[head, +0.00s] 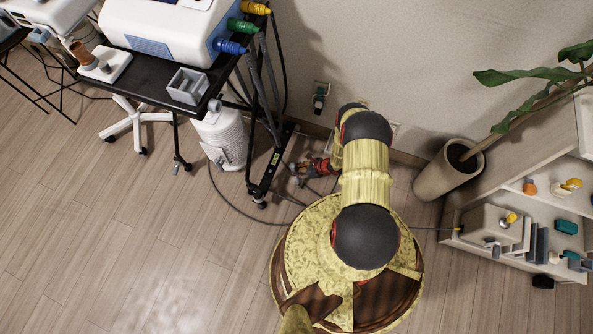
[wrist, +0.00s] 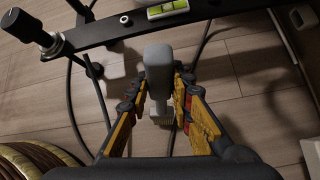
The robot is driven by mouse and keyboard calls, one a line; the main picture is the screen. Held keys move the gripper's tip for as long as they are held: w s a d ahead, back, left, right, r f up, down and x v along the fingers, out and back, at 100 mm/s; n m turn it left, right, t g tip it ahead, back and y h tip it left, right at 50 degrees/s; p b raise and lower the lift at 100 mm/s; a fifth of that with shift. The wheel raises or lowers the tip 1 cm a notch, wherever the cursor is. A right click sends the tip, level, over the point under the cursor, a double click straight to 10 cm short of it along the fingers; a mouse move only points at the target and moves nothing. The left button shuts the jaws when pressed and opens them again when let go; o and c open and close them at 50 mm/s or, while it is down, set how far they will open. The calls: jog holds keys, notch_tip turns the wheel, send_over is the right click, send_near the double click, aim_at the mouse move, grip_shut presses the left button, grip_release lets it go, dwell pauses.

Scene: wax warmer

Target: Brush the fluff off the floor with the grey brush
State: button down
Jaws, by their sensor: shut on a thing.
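The grey brush (wrist: 158,65) is between my gripper's fingers (wrist: 161,92) in the wrist view, with its rounded grey handle away from the palm and its pale bristles (wrist: 161,121) nearer the palm. My gripper is shut on it. In the head view my gripper (head: 317,167) is low beside the black cart's foot, partly hidden by my arm; I cannot make out the brush clearly there. A faint whitish patch that looks like the fluff (head: 165,300) lies on the wood floor at the lower left, well away from my gripper.
A black wheeled cart (head: 150,62) carries a white machine (head: 172,28); its bar with a green level (wrist: 168,9) crosses close by the brush. Cables (head: 245,213) lie on the floor. A potted plant (head: 446,168) and shelf (head: 548,187) stand right. The lower-left floor is open.

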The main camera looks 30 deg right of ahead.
jog(key=shift+f, duration=0.55)
dwell(0.6)
jog(key=shift+w+d+b, duration=0.1)
jog(key=shift+w+d, duration=0.3)
jog(key=shift+d, duration=0.3)
jog(key=shift+w+d+b, duration=0.1)
jog(key=shift+w+d, duration=0.35)
jog(key=shift+d, duration=0.25)
jog(key=shift+w+d+b, duration=0.1)
jog(key=shift+w+d, duration=0.3)
jog(key=shift+d, duration=0.3)
jog(key=shift+a, duration=0.1)
jog(key=shift+s+a+p, duration=0.5)
jog(key=shift+s+a, duration=0.15)
jog(key=shift+a, duration=0.35)
jog(key=shift+s+a+p, duration=0.45)
jog(key=shift+s+a, duration=0.15)
jog(key=shift+a, duration=0.4)
